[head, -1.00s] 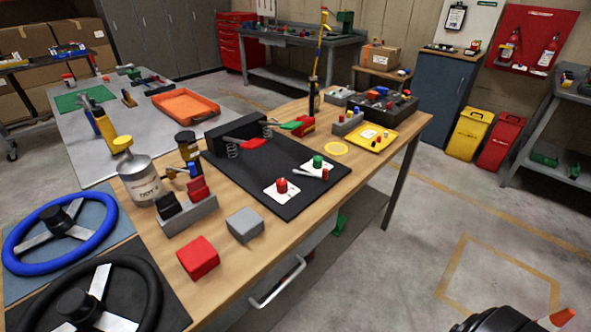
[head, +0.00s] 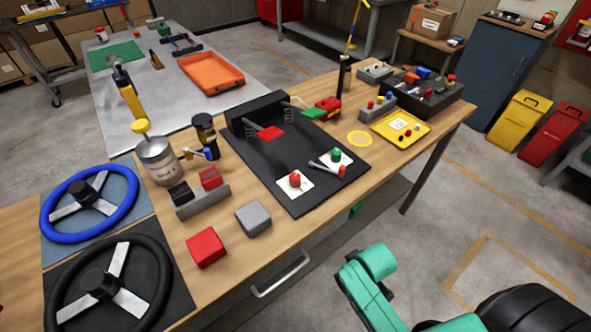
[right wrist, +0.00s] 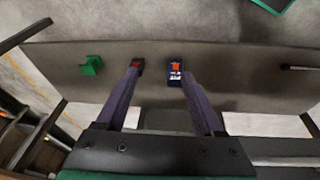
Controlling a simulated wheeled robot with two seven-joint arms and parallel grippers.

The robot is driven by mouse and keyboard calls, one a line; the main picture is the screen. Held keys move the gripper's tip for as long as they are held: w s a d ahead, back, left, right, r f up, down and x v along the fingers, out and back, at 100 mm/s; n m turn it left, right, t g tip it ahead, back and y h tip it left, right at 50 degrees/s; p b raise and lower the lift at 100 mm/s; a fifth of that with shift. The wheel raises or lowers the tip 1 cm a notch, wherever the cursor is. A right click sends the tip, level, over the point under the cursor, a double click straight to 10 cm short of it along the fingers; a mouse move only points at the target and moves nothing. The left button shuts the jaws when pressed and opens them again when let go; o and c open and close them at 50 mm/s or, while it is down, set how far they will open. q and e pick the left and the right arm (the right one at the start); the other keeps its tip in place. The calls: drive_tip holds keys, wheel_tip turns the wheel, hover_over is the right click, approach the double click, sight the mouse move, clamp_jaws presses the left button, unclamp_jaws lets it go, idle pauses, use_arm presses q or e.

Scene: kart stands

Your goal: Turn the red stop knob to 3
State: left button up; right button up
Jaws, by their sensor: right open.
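The red knob (head: 295,180) sits on a white square plate (head: 305,192) at the near end of the black mat (head: 270,165) on the wooden table. Its pointer and scale marks are too small to read. A green knob (head: 336,155) stands on a second white plate behind and to the right of it. My right arm shows at the lower right of the head view, off the table's front edge and apart from the knob. My right gripper (right wrist: 155,72) shows open in the right wrist view, with no knob between its fingers. My left gripper is in neither view.
A red-handled tool (head: 328,168) lies beside the knob plates. A grey block (head: 253,218) and a red block (head: 206,247) stand to their left. A drawer handle (head: 280,277) sticks out from the table front. A green item (right wrist: 91,65) lies on a grey surface.

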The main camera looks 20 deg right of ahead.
drive_tip(key=w+d+r+n+t+h+p, duration=0.1)
drive_tip(key=w+d+r+n+t, duration=0.2)
drive_tip(key=r+n, duration=0.5)
drive_tip(key=w+d+r+n+t+p, duration=0.1)
drive_tip(key=w+r+n+t, duration=0.2)
drive_tip(key=w+r+n, duration=0.5)
drive_tip(key=n+t+y, duration=0.3)
drive_tip(key=n+y, duration=0.3)
drive_tip(key=n, duration=1.6)
approach(299, 180)
drive_tip(key=shift+s+d+r, duration=0.2)
drive_tip(key=shift+s+d, duration=0.2)
drive_tip(key=shift+s, duration=0.15)
drive_tip(key=shift+s+d+r, duration=0.15)
drive_tip(key=shift+s+d, duration=0.2)
drive_tip(key=shift+s, duration=0.2)
drive_tip(key=shift+w+a+y, duration=0.1)
drive_tip(key=shift+y, duration=0.3)
drive_tip(key=shift+w+a+f, duration=0.1)
drive_tip(key=shift+w+a, duration=0.05)
drive_tip(key=shift+w, duration=0.2)
drive_tip(key=p+x, duration=0.1)
drive_tip(key=x, duration=1.2)
drive_tip(key=shift+w+f, duration=0.15)
drive_tip(key=shift+w, duration=0.1)
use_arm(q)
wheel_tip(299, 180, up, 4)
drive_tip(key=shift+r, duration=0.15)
use_arm(e)
clamp_jaws()
